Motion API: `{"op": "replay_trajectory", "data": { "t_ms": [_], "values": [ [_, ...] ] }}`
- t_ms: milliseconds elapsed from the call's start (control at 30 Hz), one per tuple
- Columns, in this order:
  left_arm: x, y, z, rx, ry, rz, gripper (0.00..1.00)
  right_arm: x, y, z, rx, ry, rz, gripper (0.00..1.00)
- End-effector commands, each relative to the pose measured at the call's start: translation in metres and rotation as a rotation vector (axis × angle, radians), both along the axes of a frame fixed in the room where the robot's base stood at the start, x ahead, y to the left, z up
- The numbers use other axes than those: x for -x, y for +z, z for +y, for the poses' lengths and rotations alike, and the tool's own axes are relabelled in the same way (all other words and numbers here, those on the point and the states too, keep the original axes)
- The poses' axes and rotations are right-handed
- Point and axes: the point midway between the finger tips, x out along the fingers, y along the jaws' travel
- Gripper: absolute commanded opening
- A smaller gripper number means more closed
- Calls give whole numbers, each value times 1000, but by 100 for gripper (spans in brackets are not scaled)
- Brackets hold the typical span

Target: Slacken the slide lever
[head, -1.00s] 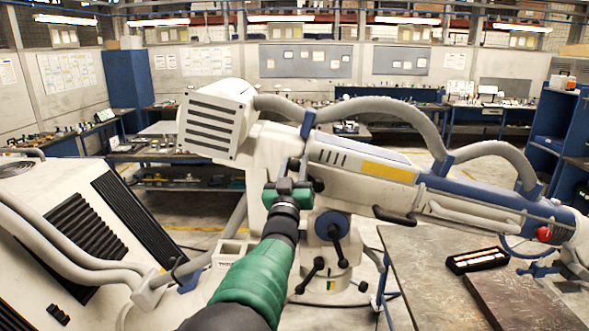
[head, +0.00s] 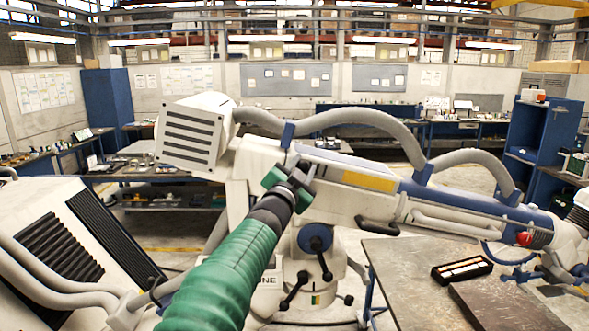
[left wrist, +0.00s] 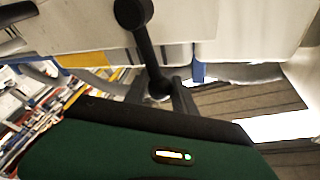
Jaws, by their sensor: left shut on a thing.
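The white microscope arm (head: 330,165) slopes down to the right across the head view. The slide lever (left wrist: 146,45) is a black rod with a round boss, against the arm's pale side in the left wrist view. My left gripper (head: 300,174) is at the arm's near side in the head view, its sleeve coming up from the lower left. In the left wrist view its dark fingers (left wrist: 165,98) are closed around the lever's lower end. In the head view the gripper mostly hides the lever. My right gripper is not in view.
Below the gripper, a blue hub with black levers (head: 315,238) sits on the stand. A black handle (head: 376,225) hangs under the arm. A worktable (head: 400,265) with a black case (head: 461,270) stands at right. A white cabinet with black vents (head: 60,245) is at left.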

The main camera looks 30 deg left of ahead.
Motion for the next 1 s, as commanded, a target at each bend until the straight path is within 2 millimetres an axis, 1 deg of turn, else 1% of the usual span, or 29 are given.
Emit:
{"op": "replay_trajectory", "data": {
  "t_ms": [200, 400, 900, 933, 1000],
  "values": [
    [-6, -2, -8, -95, 2, 63, 0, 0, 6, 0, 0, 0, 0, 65],
    [-8, -4, -12, -142, 1, 92, 0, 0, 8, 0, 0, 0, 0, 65],
    [-9, -4, -14, -156, 1, 99, 0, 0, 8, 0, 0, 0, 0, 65],
    [-9, -4, -13, -156, 1, 99, 35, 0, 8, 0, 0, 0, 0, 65],
    [-9, -4, -14, -155, 0, 98, 45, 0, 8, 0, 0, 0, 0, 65]
  ]
}}
